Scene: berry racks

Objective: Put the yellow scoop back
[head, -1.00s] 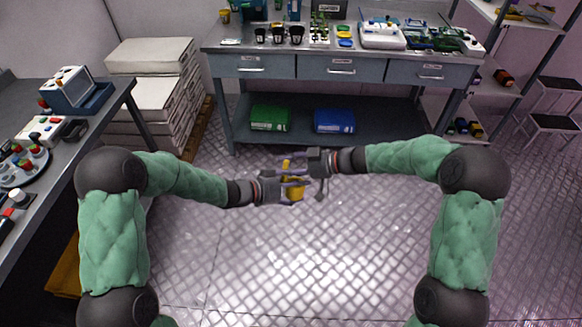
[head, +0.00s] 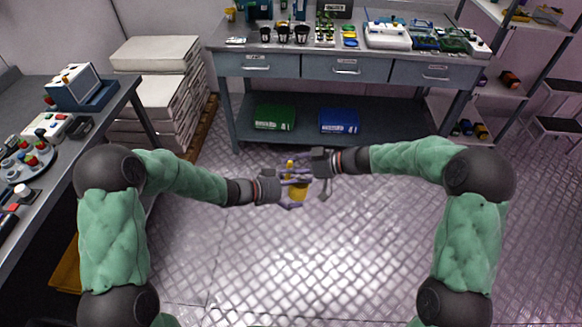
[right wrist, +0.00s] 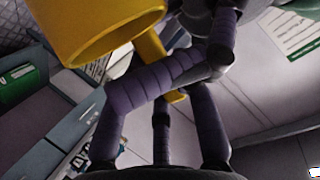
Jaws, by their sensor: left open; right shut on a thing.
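The yellow scoop (head: 298,193) is held in the air between my two grippers, above the open floor. In the right wrist view its cup (right wrist: 100,28) is at the top left and its handle runs down between purple fingers. My right gripper (right wrist: 160,88) is shut on the handle. In the head view this gripper (head: 297,170) is just above the cup. My left gripper (head: 294,193) is open, its fingers spread close around the scoop from the left. Whether those fingers touch the scoop cannot be told.
A grey workbench (head: 345,52) with drawers stands beyond, with black cups (head: 283,34), trays and devices on top. Green (head: 274,117) and blue (head: 340,121) bins lie on its lower shelf. A side table (head: 100,108) is at left, shelving (head: 500,92) at right. The floor between is clear.

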